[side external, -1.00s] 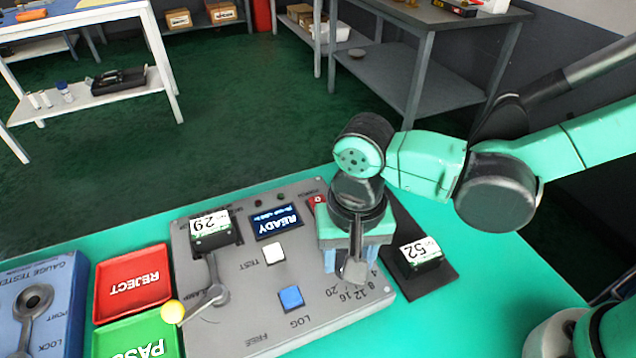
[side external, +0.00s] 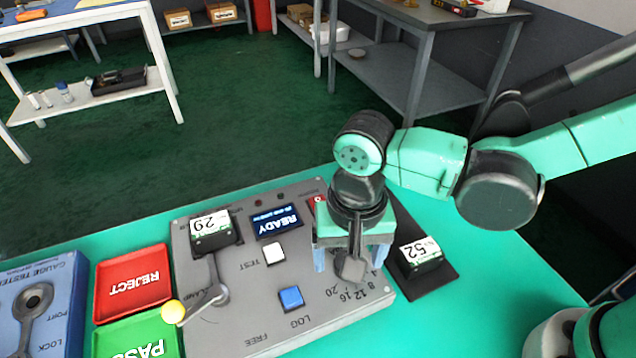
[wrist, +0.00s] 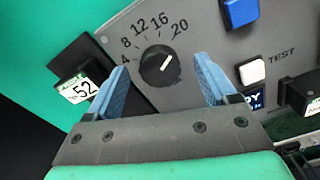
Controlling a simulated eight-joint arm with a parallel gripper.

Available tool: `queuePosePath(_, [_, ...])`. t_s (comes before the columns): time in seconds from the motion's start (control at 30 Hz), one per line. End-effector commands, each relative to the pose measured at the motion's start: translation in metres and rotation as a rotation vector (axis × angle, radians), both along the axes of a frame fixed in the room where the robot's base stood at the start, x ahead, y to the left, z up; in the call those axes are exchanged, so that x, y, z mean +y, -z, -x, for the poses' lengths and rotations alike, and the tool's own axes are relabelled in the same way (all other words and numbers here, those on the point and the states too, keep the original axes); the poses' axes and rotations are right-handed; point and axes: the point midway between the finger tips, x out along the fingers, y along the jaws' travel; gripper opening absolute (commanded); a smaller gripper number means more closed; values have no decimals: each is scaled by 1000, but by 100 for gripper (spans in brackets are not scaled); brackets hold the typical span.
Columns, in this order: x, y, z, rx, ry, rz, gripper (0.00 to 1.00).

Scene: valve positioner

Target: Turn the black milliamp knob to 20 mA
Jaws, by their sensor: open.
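The black milliamp knob (wrist: 158,67) shows in the wrist view, with a white pointer line aimed up and right, roughly toward the printed 20. The scale marks 4, 8, 12, 16 and 20 arc around it. My gripper (wrist: 160,62) is open, with one blue finger on each side of the knob and clear gaps between. In the side view my gripper (side external: 349,264) hangs over the right part of the grey panel (side external: 245,335) and hides the knob. The display (side external: 277,222) reads READY.
A block marked 52 (side external: 420,256) stands close right of my gripper. REJECT (side external: 134,284) and PASS (side external: 137,340) trays lie left.

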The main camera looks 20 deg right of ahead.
Motion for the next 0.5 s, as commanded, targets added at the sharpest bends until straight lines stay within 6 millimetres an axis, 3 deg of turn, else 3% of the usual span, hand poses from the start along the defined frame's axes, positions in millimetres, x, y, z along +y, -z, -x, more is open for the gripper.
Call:
queuePosePath(0.3, [0, -38, 0, 0, 0, 0, 78])
queuePosePath(0.5, [0, -52, 0, 0, 0, 0, 78])
